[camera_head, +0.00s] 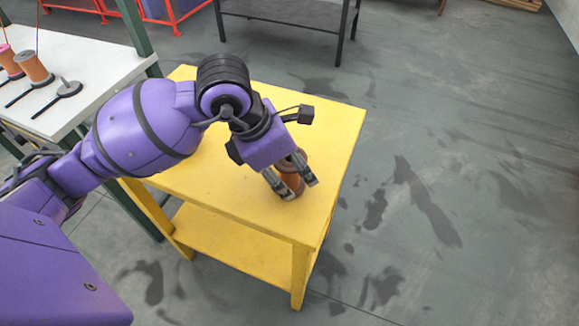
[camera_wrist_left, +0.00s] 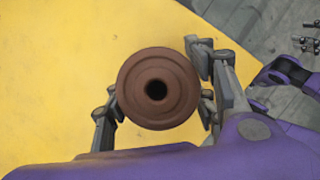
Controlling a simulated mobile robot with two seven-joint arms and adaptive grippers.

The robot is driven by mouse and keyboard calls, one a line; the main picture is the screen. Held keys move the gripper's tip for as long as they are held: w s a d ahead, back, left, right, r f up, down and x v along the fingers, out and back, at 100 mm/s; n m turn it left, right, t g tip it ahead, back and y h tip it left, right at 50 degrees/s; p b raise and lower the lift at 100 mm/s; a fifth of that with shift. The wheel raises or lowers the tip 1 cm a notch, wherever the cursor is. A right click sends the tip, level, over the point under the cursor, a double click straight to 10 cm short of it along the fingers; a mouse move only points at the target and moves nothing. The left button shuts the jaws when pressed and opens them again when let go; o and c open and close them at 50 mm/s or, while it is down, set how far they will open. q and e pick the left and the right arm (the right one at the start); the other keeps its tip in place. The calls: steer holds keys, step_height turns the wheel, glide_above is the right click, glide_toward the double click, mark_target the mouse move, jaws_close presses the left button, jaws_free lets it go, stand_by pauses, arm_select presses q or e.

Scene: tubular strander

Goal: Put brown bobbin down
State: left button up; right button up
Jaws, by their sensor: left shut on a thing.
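The brown bobbin (camera_head: 293,178) is at the right part of the yellow table's top, partly hidden by my gripper. My left gripper (camera_head: 292,187) is shut on it, one finger on each side. In the left wrist view the brown bobbin (camera_wrist_left: 157,88) shows end-on, its round flange and dark centre hole facing the camera, between the gripper's fingers (camera_wrist_left: 160,105). It looks upright over the yellow table (camera_head: 215,185). I cannot tell for sure whether its base touches the top.
A white table (camera_head: 95,95) at the left carries a bobbin with an orange-brown body (camera_head: 34,67), a pink-topped bobbin (camera_head: 8,60) and an empty dark spindle holder (camera_head: 68,88). A dark table (camera_head: 285,15) stands behind. The yellow tabletop is otherwise clear, and open floor lies to the right.

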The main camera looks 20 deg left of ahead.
arm_select(q)
steer(key=shift+f, duration=0.2)
steer(key=o, duration=1.2)
steer(key=shift+o, duration=0.2)
steer(key=shift+r, duration=0.2)
steer(key=shift+a+r, duration=0.15)
steer(key=shift+r, duration=0.15)
steer(key=v, duration=1.1)
steer(key=shift+r+p, duration=0.15)
steer(key=shift+p, duration=0.3)
steer(key=shift+s, duration=0.15)
